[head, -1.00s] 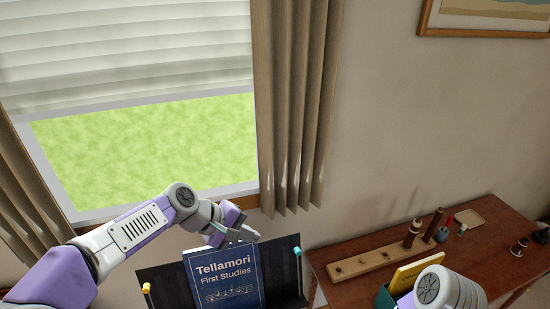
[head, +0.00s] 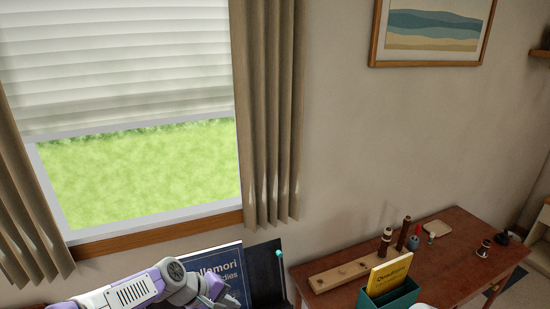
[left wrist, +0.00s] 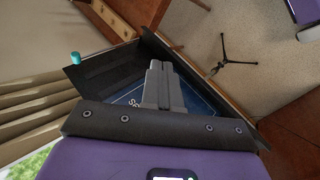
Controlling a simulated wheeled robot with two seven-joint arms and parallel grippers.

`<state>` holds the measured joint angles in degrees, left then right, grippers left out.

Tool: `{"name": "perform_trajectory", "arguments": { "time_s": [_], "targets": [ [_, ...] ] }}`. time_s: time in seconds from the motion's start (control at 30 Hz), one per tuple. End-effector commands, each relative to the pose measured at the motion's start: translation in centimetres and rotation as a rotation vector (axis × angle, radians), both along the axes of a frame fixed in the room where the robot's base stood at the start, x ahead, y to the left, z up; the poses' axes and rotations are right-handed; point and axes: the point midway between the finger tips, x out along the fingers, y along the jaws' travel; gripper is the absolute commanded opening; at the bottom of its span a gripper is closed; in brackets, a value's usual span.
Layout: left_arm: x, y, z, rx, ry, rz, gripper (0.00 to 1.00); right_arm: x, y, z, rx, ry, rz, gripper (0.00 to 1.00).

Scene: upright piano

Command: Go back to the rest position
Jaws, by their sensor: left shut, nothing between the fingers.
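My left gripper (head: 228,299) is low in the head view, in front of the lower part of a blue book (head: 222,262). In the left wrist view its two grey fingers (left wrist: 161,68) are together with nothing between them, over the book (left wrist: 202,100). The book stands on a black music stand (head: 262,268) and is partly hidden by my left arm. Whether the gripper touches the book I cannot tell. My right gripper is not in view; only a small pale piece of my right arm shows at the bottom edge.
A wooden desk (head: 465,240) at the right holds a pegged wooden rack (head: 345,272), a green box (head: 388,298) with a yellow book (head: 388,272), and small items. A window and curtain (head: 268,120) are behind the stand. A black tripod foot (left wrist: 225,64) stands on the floor.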

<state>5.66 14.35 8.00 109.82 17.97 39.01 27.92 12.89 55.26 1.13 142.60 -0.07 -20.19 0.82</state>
Motion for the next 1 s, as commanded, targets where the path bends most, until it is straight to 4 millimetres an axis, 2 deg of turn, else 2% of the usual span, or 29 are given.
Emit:
{"name": "perform_trajectory", "arguments": {
  "time_s": [0.03,0.17,0.27,0.4,0.5,0.6,0.7,0.8,0.9,1.0],
  "targets": [
    [-0.1,0.0,-2.4,0.014,0.012,-0.005,0.0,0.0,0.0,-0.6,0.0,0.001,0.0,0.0],
    [-0.7,0.1,-8.4,0.065,0.026,-0.03,0.0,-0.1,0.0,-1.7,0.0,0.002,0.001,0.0],
    [-1.9,0.3,-14.6,0.117,0.044,-0.063,0.0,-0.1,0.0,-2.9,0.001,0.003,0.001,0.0],
    [-5.6,0.2,-24.9,0.198,0.067,-0.15,0.0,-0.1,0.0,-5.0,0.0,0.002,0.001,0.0],
    [-9.4,0.0,-31.6,0.247,0.075,-0.23,0.0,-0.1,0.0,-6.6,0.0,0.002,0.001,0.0],
    [-13.5,-0.4,-37.0,0.28,0.076,-0.319,0.0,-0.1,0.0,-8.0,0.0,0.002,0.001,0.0],
    [-17.2,-0.9,-40.7,0.296,0.07,-0.394,0.0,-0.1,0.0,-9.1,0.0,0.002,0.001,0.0],
    [-19.9,-1.3,-42.7,0.302,0.06,-0.448,0.0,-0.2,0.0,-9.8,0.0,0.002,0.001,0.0],
    [-21.2,-1.5,-43.5,0.305,0.051,-0.476,0.0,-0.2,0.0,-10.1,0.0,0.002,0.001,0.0],
    [-21.5,-1.5,-43.6,0.306,0.046,-0.482,0.0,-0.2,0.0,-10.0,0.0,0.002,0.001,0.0]
  ]
}}
